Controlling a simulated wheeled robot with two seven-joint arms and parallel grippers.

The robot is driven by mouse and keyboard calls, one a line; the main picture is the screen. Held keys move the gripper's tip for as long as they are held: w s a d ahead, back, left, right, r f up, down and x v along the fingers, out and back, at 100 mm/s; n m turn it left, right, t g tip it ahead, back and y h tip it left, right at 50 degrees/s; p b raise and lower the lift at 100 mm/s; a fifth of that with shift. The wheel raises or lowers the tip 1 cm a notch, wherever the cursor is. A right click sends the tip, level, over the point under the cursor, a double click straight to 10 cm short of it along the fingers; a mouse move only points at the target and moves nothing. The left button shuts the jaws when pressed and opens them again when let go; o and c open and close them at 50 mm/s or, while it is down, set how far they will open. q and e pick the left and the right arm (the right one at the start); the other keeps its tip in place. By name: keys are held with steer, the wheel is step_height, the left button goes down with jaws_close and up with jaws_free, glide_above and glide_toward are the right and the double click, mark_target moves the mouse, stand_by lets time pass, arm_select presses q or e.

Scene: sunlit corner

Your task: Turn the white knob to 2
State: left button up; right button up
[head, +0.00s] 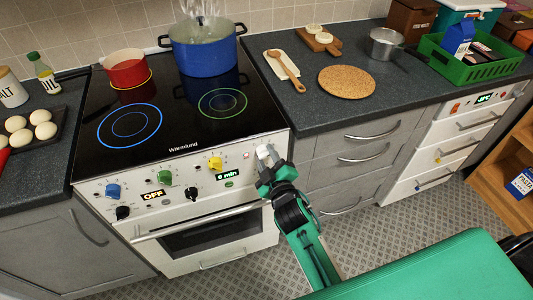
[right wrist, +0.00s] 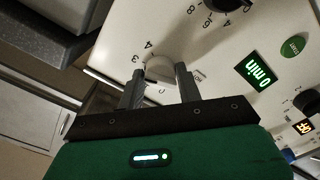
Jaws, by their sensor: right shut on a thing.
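The white knob (head: 265,152) is at the right end of the stove's front panel (head: 245,165). My right gripper (head: 267,170) reaches up to it from below and is shut on it. In the right wrist view the pale knob (right wrist: 160,69) sits between the two dark fingers of the gripper (right wrist: 160,80). Printed 3 and 4 show beside the knob on its upper left. The fingers hide part of the dial, and I cannot tell which number the knob points to. My left gripper is not in view.
Yellow (head: 215,163), green (head: 165,177) and blue (head: 113,190) knobs sit farther left on the panel. A lit timer display (right wrist: 259,73) is near the white knob. A blue pot (head: 203,50) and a red pot (head: 127,72) stand on the cooktop. The oven handle (head: 200,222) sticks out below.

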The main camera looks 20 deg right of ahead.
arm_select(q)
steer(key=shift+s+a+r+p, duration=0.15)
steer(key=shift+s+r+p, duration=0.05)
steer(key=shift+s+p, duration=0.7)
arm_select(e)
steer(key=shift+r+n, duration=0.1)
steer(key=shift+n, duration=3)
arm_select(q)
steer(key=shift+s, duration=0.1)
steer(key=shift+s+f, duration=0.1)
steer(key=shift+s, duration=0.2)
arm_select(e)
steer(key=o, duration=1)
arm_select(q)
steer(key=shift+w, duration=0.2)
